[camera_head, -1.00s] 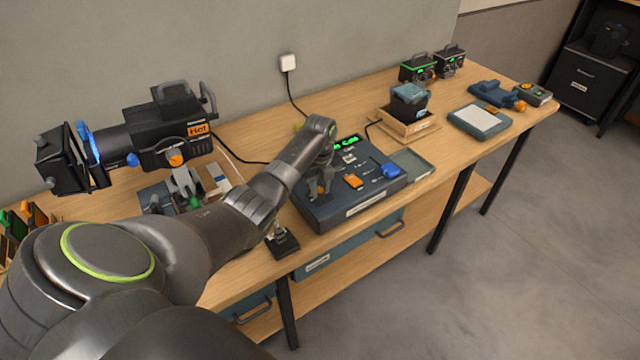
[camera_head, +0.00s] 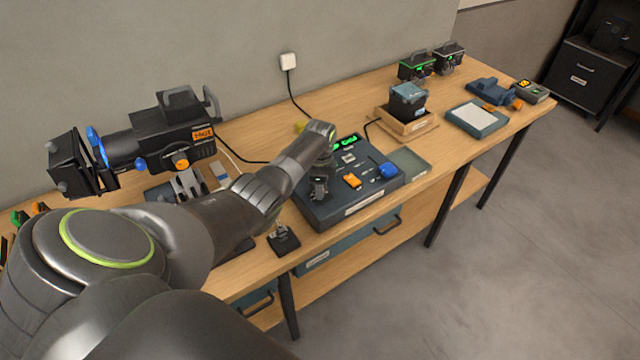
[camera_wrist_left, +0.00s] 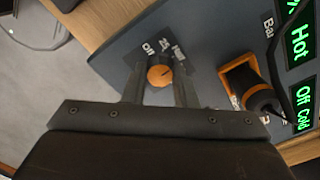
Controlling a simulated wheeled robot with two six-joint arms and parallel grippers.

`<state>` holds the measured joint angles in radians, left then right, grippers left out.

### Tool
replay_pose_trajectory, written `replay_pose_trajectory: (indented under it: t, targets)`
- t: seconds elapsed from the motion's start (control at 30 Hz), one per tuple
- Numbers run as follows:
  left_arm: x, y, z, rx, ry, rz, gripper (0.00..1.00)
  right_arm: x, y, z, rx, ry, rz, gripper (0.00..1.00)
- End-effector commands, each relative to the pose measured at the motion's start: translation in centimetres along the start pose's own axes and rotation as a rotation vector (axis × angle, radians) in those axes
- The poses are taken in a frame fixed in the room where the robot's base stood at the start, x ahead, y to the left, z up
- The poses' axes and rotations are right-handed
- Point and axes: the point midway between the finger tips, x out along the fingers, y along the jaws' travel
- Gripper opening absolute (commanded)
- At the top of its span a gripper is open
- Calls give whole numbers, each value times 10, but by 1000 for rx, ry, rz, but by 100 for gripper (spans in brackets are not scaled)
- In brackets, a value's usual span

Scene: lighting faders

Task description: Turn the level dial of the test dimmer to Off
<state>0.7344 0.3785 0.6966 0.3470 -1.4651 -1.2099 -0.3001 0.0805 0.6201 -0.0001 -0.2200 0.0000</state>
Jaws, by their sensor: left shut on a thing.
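The test dimmer's level dial is the small orange knob (camera_wrist_left: 160,76) in the left wrist view, on a dark panel with white labels. "Off" (camera_wrist_left: 149,48) is printed just above it and slightly left, with more labels to the right. My left gripper (camera_wrist_left: 160,88) has one finger on each side of the knob and is shut on it. A dark mark shows on the knob's face, but I cannot read its setting with certainty. In the head view my left gripper (camera_head: 319,188) is down at the left part of the dark blue console (camera_head: 328,216) and hides the dial.
In the wrist view green displays (camera_wrist_left: 300,45) read "Hot" and "Off Cold". A black spotlight (camera_head: 165,135) stands left. A small black stand (camera_head: 283,240) sits at the front edge.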

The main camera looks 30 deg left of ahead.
Motion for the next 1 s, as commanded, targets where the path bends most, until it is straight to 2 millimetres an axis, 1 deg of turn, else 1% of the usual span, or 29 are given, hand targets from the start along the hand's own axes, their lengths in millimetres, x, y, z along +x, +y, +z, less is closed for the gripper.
replay_pose_trajectory:
  t: [0.03, 0.4, 1.0]
  targets:
    - [-3, -1, 0, -43, -1, -4, 3, -4, 0, 0, 0, 0, 0, 36]
    - [-2, -1, 0, -394, -1, -3, 3, -12, 1, -1, 0, 0, 0, 36]
    - [-2, -2, 0, -964, 1, -5, 3, -14, 1, -1, 0, 0, -1, 36]
